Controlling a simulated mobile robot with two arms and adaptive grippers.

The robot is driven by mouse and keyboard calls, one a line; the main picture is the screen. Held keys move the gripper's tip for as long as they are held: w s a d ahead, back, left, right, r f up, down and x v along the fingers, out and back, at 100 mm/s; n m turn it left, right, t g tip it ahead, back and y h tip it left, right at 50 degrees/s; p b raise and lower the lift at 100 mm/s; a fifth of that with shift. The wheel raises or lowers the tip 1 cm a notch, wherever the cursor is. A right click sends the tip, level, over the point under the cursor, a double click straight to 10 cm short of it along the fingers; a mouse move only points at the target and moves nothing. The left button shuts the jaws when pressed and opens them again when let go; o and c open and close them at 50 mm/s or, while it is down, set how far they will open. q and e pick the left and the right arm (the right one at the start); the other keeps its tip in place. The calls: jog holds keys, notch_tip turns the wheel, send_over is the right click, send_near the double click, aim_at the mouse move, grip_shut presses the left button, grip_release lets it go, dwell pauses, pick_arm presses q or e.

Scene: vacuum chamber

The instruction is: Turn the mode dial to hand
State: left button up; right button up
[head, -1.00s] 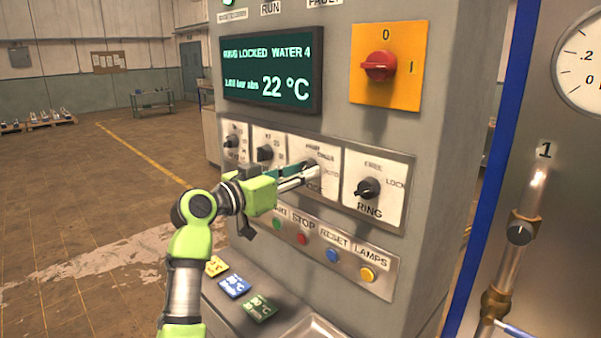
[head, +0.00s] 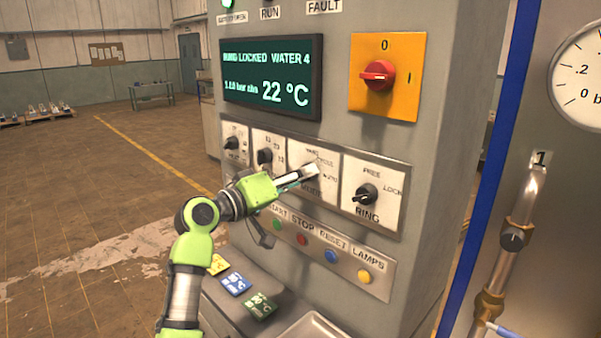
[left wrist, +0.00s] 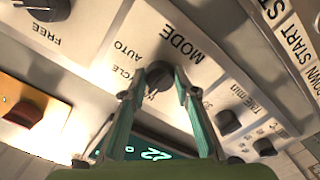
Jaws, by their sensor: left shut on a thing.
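The mode dial (left wrist: 158,76) is a dark knob on a white plate marked MODE, with AUTO and CYCLE beside it in the left wrist view. My left gripper (left wrist: 157,88) has its two teal-sided fingers on either side of the knob, shut on it. In the head view my left gripper (head: 312,171) reaches the mode plate (head: 327,192) from the left, and its fingertips cover the knob. The label at the top of the plate is small and blurred. I cannot tell for sure which mark the knob points at. My right gripper is not in view.
The ring dial (head: 366,195) is just right of the mode plate, and another black knob (head: 265,155) is just left. Below runs a strip of coloured buttons (head: 331,256). Above are a green display (head: 272,76) and a red switch (head: 378,75) on yellow.

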pick_arm(q)
jog(key=shift+n, duration=0.5)
jog(key=o, duration=1.1)
jog(key=shift+a, duration=0.1)
jog(key=v, duration=1.1)
jog(key=shift+s+a, duration=0.25)
jog(key=shift+s, duration=0.05)
